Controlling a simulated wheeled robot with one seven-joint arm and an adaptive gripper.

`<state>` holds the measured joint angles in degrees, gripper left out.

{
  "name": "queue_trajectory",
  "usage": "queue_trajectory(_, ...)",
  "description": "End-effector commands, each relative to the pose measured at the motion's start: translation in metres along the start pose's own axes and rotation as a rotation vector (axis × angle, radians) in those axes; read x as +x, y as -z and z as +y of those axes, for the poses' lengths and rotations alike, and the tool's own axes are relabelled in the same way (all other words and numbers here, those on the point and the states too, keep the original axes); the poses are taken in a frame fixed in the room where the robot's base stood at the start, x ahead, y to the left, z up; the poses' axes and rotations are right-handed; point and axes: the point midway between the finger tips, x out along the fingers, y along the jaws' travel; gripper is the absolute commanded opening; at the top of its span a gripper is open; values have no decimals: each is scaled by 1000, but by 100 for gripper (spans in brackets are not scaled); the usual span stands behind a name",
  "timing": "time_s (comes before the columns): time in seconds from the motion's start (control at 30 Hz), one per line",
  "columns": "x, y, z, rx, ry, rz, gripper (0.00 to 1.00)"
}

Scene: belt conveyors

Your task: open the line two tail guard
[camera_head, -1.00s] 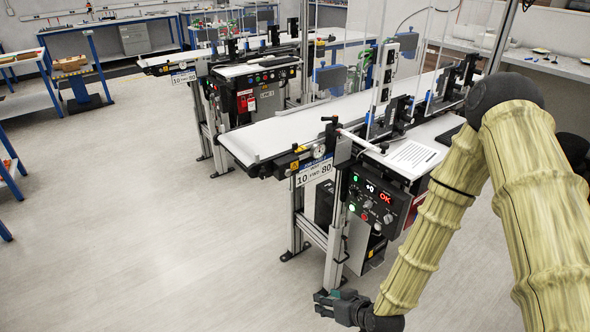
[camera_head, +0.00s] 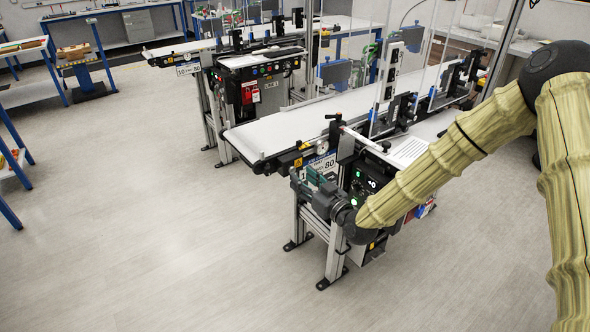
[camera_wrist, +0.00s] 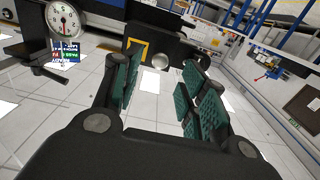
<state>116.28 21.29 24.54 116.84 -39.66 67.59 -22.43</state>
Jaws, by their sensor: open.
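The near conveyor (camera_head: 290,124) has a black end piece (camera_head: 264,166) at its left end, with a yellow warning label beside it. This looks like the tail guard, but I cannot read which line it is. In the wrist view a black block (camera_wrist: 165,38) with a yellow square outline and a round pale knob (camera_wrist: 161,61) shows ahead, beyond the fingers. My gripper (camera_head: 304,180) is open and empty, just in front of the conveyor's left end. In the wrist view its green-padded fingers (camera_wrist: 158,80) stand apart with floor visible between them; contact with the block does not show.
A round dial gauge (camera_wrist: 63,19) is at the left of the wrist view. The control box (camera_head: 365,186) is partly hidden behind my arm. A second conveyor (camera_head: 230,47) stands behind. The floor (camera_head: 130,220) at left is clear.

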Motion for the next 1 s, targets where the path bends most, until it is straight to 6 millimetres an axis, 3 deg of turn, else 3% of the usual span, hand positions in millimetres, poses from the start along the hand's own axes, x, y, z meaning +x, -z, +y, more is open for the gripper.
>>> queue_trajectory(0.3,40,1,0,1,0,0,42)
queue_trajectory(0.73,49,-1,0,1,0,-2,42)
queue_trajectory(0.77,49,-1,0,1,0,-2,41)
queue_trajectory(1.0,48,-1,0,1,0,-2,0)
